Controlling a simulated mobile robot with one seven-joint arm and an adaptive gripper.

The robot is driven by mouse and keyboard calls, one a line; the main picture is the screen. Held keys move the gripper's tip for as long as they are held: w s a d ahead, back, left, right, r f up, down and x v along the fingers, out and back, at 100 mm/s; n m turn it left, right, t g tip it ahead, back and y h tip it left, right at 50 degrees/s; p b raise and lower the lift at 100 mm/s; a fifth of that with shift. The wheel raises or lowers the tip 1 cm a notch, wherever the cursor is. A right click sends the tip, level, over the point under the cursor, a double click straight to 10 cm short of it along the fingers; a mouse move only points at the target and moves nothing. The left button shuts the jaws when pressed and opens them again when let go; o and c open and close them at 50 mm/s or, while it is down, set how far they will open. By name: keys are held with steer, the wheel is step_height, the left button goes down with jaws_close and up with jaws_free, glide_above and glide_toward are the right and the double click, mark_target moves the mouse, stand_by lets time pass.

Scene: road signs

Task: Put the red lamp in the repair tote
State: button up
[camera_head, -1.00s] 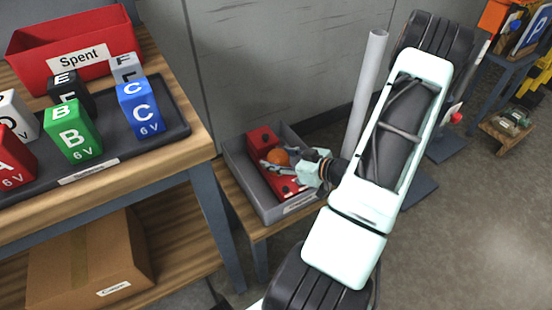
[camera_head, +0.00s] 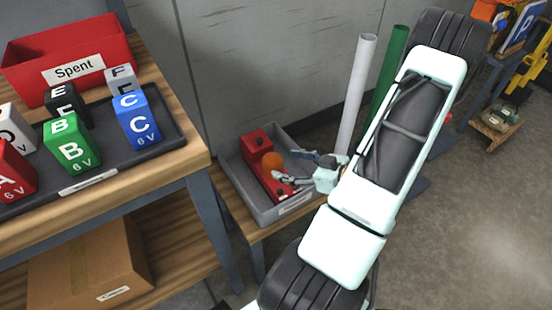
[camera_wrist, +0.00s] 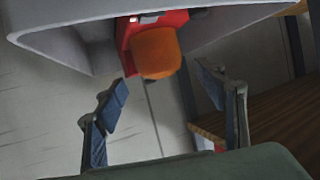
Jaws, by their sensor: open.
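The red lamp (camera_head: 262,165) with its round orange lens (camera_head: 272,161) lies inside the grey tote (camera_head: 246,187) on a low wooden bench. In the wrist view the orange lens (camera_wrist: 156,52) and part of the red body (camera_wrist: 124,32) show against the tote's grey wall (camera_wrist: 75,45). My gripper (camera_head: 290,166) is open and empty at the tote's right side, its fingers pointing left over the rim. In the wrist view my gripper (camera_wrist: 162,92) has its two fingers spread, with the lens beyond and between them, apart from both. The tote's label is too blurred to read.
A workbench at left holds a dark tray (camera_head: 150,153) of lettered battery blocks and a red Spent bin (camera_head: 30,85). A cardboard box (camera_head: 90,265) sits on its lower shelf. White (camera_head: 356,95) and green (camera_head: 388,75) posts stand behind my arm.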

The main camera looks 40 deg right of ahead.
steer(key=v, duration=0.4)
steer(key=shift+s+p, duration=0.15)
steer(key=shift+p, duration=0.25)
